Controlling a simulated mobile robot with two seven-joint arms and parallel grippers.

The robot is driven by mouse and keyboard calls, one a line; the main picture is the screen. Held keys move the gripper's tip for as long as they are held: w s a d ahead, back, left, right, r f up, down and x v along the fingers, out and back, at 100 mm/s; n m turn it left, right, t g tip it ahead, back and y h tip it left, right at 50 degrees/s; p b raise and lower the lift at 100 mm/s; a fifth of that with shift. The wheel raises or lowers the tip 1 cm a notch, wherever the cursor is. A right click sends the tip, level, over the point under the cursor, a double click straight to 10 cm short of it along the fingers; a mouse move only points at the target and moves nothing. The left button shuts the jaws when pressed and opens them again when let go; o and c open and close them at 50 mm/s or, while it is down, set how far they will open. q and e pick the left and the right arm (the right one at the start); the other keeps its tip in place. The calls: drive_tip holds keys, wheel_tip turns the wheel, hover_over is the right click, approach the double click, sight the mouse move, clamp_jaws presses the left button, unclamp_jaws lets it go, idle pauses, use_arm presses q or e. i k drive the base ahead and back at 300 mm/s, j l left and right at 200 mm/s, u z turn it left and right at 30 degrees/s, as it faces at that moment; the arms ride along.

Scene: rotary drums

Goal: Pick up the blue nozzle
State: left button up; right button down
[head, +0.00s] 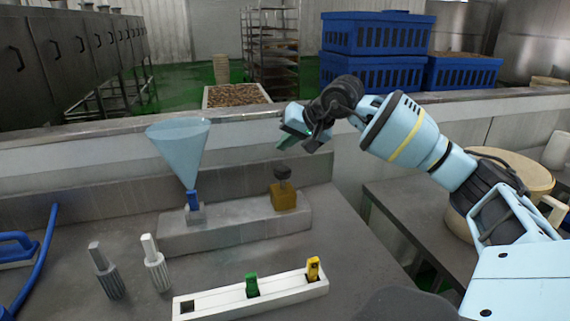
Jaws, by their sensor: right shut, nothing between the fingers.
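A small blue piece that looks like the blue nozzle (193,201) stands in a small grey holder on a raised grey step, directly under the tip of a translucent blue funnel (180,150). A white rack (213,303) in front holds a green nozzle (252,285) and a yellow nozzle (313,268); its left slot is empty. My right gripper (293,136) is shut and empty, up in the air to the right of the funnel and well above the step. My left gripper is out of view.
A brass block with a dark knob (284,196) sits on the step's right part. Two ribbed-handled tools, one grey (108,275) and one white (155,263), stand left of the rack. A blue hose (42,265) lies far left. A low wall runs behind the worktop.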

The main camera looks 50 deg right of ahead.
sight(191, 195)
drive_tip(key=k, duration=1)
